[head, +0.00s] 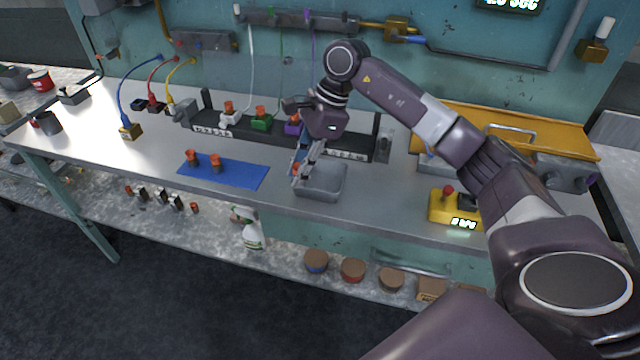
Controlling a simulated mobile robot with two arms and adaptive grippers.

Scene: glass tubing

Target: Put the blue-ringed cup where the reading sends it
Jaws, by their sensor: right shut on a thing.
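My right gripper (302,172) points down at the left end of a grey tray (343,183). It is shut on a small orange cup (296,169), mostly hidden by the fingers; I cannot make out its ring. Two more orange cups (215,163) stand on a blue mat (244,177) to the left. A yellow device (440,207) with a red knob has a small lit display (465,223), too small to read surely. A wall display (510,4) at the top is cut off and seems to say 20 SEC. My left gripper is out of view.
A long rack behind the tray carries white (230,118), green (262,122) and purple (291,128) holders with orange tops. An orange-yellow panel with a handle (512,133) is at the right. Brown-topped jars (353,269) and a spray bottle (251,235) are on the lower shelf.

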